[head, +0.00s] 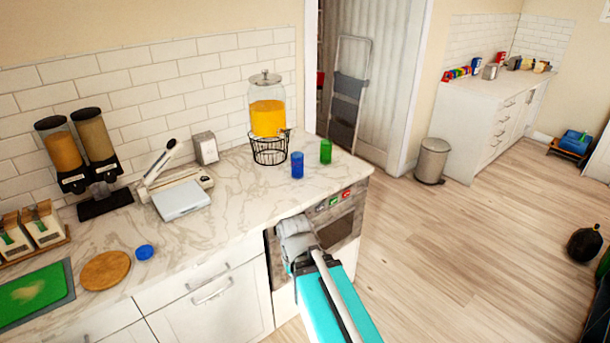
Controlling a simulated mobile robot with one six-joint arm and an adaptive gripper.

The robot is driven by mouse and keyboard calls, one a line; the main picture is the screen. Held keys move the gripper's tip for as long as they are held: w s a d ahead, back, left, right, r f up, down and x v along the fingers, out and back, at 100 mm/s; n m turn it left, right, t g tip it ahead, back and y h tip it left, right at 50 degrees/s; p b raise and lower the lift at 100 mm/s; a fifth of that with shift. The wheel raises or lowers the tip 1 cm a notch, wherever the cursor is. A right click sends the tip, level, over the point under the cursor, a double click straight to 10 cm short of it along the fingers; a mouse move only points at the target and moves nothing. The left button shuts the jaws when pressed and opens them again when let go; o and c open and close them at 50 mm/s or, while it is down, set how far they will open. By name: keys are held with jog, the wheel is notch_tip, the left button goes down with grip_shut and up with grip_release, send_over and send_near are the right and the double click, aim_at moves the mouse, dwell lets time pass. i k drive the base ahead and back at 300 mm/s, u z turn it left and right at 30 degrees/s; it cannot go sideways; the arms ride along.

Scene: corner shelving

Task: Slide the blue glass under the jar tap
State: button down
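The blue glass (297,165) stands upright on the marble counter, just right of the wire stand (270,149). The jar (267,108) holds orange liquid, has a silver lid and sits on that stand. Its tap (286,131) is small and dark on the jar's lower right side, above and slightly left of the blue glass. The glass looks beside the tap, not clearly under it. The grey-white end of my arm, where my gripper (294,226) is, shows in front of the counter's edge, apart from the glass. Its fingers cannot be made out.
A green glass (326,151) stands close to the right of the blue glass. A napkin box (205,148) and a white scale-like device (181,200) stand left. The counter in front of the stand is clear. An oven (340,219) is below the counter's right end.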

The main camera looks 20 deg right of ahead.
aim_at(297, 166)
jog(key=u, duration=0.1)
jog(key=i, duration=1)
jog(key=z, duration=0.1)
